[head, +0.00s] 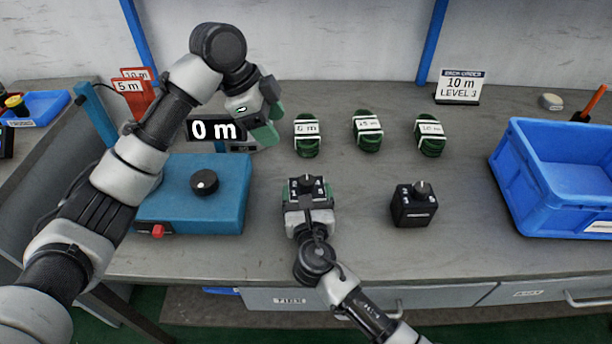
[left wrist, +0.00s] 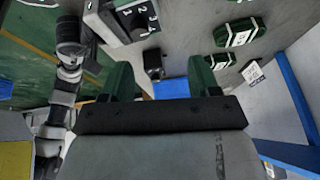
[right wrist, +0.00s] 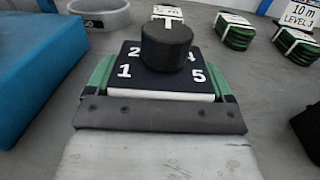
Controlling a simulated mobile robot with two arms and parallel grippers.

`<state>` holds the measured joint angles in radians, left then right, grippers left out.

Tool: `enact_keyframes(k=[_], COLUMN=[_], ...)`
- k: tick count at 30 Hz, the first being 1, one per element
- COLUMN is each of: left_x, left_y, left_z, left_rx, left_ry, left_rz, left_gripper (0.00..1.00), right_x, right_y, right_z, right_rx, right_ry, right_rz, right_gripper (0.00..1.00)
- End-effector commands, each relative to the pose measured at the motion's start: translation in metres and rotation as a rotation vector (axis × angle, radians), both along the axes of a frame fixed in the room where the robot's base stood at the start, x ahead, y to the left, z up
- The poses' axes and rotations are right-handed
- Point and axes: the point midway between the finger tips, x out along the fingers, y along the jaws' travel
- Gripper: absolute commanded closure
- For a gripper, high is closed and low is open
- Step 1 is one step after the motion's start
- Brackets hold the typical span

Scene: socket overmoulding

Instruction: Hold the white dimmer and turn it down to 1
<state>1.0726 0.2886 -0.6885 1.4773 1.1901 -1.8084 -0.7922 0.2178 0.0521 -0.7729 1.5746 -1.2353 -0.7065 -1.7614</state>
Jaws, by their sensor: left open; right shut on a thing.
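The white dimmer has pale sides, a black top with white numbers and a black knob. It is in the middle of the head view (head: 306,186), at the top of the left wrist view (left wrist: 112,22) and close up in the right wrist view (right wrist: 150,82). The knob's white mark points away from my right gripper, between the 2 and the 4. My right gripper (head: 308,196) is shut on the dimmer's sides; whether it touches the table I cannot tell. My left gripper (head: 268,122) is open and empty, above the table, up and left of the dimmer.
A black dimmer (head: 413,210) stands to the right. Several green cable coils (head: 368,140) lie behind. A blue machine (head: 225,200) with a knob and red button is at left, near a "0 m" display (head: 215,129). A blue crate (head: 560,210) is at right.

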Motion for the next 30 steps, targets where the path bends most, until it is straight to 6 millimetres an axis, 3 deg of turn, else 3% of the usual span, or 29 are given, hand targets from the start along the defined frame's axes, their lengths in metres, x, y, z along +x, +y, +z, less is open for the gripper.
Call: enact_keyframes(k=[3, 6, 21, 30], left_x=[-0.020, -0.026, -0.031, -0.032], left_y=[-0.018, -0.024, -0.057, -0.065], left_z=[-0.004, -0.010, -0.093, -0.115], left_rx=[0.027, 0.034, 0.033, 0.033], left_ry=[0.064, 0.084, 0.083, 0.080], left_rz=[-0.065, -0.082, -0.079, -0.079], left_gripper=[0.39, 0.39, 0.39, 0.39], right_x=[0.000, 0.000, 0.000, 0.000], right_y=[0.000, 0.000, 0.000, 0.000], right_z=[0.000, 0.000, 0.000, 0.000], right_rx=[0.000, 0.000, 0.000, 0.000], right_ry=[0.000, 0.000, 0.000, 0.000], right_rz=[0.000, 0.000, 0.000, 0.000], right_gripper=[0.40, 0.40, 0.40, 0.40])
